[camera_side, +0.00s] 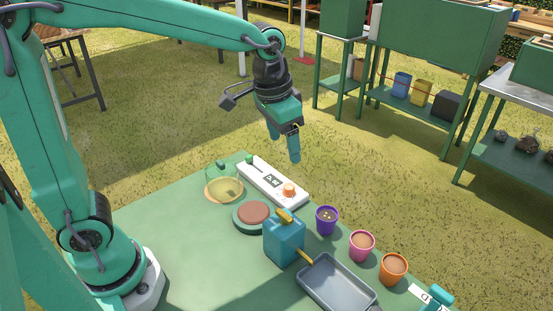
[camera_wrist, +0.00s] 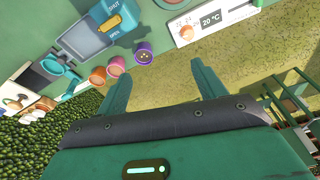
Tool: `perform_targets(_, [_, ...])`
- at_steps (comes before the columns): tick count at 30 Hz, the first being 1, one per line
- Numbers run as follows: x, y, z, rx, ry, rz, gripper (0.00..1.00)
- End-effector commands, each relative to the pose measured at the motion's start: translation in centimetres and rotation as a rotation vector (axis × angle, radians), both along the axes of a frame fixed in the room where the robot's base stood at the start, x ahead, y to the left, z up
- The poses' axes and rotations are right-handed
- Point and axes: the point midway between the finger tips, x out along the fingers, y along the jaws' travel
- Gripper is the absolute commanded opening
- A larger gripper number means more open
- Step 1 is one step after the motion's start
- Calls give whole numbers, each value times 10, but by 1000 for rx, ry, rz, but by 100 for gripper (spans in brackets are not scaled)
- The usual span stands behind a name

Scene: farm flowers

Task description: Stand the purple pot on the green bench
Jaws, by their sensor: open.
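The purple pot (camera_side: 326,227) stands upright on the green work surface (camera_side: 190,275), near its far edge, with dark speckled contents. In the wrist view the purple pot (camera_wrist: 143,47) shows beyond and between my fingers. My gripper (camera_side: 284,146) is open and empty, pointing down, well above the surface and up-left of the pot in the side view. Both fingers of my gripper (camera_wrist: 162,88) show apart in the wrist view, with nothing between them. The green surface looks like a bench top; other green benches (camera_side: 365,87) stand behind on the grass.
A pink pot (camera_side: 361,246) and an orange pot (camera_side: 393,271) stand right of the purple one. A blue can (camera_side: 284,243), grey tray (camera_side: 337,287), round brown-topped dish (camera_side: 252,216), glass jar (camera_side: 223,184) and white device (camera_side: 262,177) crowd the surface. Its front left is clear.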

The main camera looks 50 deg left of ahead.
Motion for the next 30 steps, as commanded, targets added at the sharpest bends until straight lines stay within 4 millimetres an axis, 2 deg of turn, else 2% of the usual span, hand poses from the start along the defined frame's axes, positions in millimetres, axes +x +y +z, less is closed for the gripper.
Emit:
perform_targets(4, [-27,20,15,-12,-54,45,69])
perform_targets(12, [-75,48,27,-28,-146,119,69])
perform_targets(21, [-126,72,24,-39,-247,197,69])
perform_targets(25, [-141,77,20,-42,-280,222,69])
perform_targets(30, [-151,81,17,-43,-302,239,69])
